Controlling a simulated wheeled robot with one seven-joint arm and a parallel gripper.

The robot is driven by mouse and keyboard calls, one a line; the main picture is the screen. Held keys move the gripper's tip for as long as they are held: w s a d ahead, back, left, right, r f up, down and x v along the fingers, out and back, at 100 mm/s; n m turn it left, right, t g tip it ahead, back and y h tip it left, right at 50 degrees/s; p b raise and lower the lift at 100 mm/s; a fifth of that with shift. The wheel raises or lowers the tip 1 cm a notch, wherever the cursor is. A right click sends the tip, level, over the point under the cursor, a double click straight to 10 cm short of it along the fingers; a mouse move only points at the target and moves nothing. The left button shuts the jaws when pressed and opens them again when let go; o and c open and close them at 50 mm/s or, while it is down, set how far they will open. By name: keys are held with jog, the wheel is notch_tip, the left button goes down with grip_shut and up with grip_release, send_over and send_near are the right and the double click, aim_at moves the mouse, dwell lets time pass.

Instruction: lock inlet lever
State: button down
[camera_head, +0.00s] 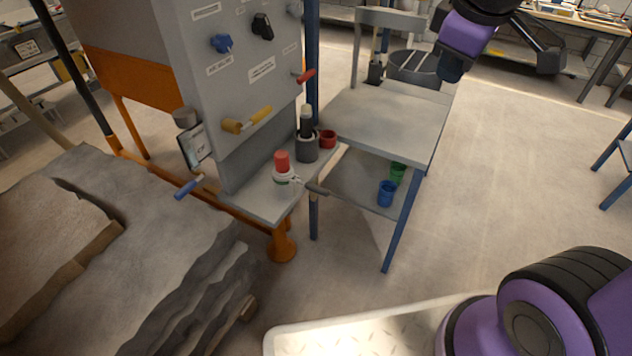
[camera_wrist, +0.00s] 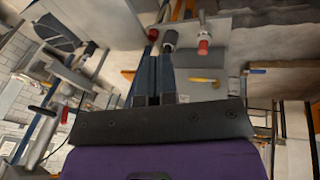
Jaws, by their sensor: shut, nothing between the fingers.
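A grey panel (camera_head: 235,75) with small labels, too blurred to read, carries several handles. A yellow lever (camera_head: 247,120) sticks out from its front. A red lever (camera_head: 305,76) sits at its right edge. A blue-handled lever (camera_head: 188,187) sits low on the left. I cannot tell which is the inlet lever. In the wrist view, which looks upside down, the yellow lever (camera_wrist: 203,80) and the blue lever (camera_wrist: 255,71) show small and far off. My gripper (camera_wrist: 154,97) is shut and empty, apart from all of them. I cannot make out its fingers in the head view.
A grey side table (camera_head: 390,120) stands to the right, with blue and green cups below.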

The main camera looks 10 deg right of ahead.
jog(key=w+a+f+n, duration=0.4)
jog(key=w+n, duration=0.1)
jog(key=w, duration=0.1)
jog(key=n+g, duration=0.2)
jog(key=n, duration=1.3)
send_over(317, 187)
jog(key=s+a, duration=0.2)
jog(key=s, duration=0.1)
notch_tip(317, 187, down, 20)
jog(key=shift+w+r+h, duration=0.15)
jog(key=shift+w+h, duration=0.05)
jog(key=shift+h, duration=0.1)
jog(key=f, duration=0.4)
jog(key=w+d+f, duration=0.1)
jog(key=f, duration=0.4)
jog(key=w+f, duration=0.1)
jog(key=f, duration=0.3)
jog(key=shift+w+d+f, duration=0.1)
jog(key=shift+d+f, duration=0.25)
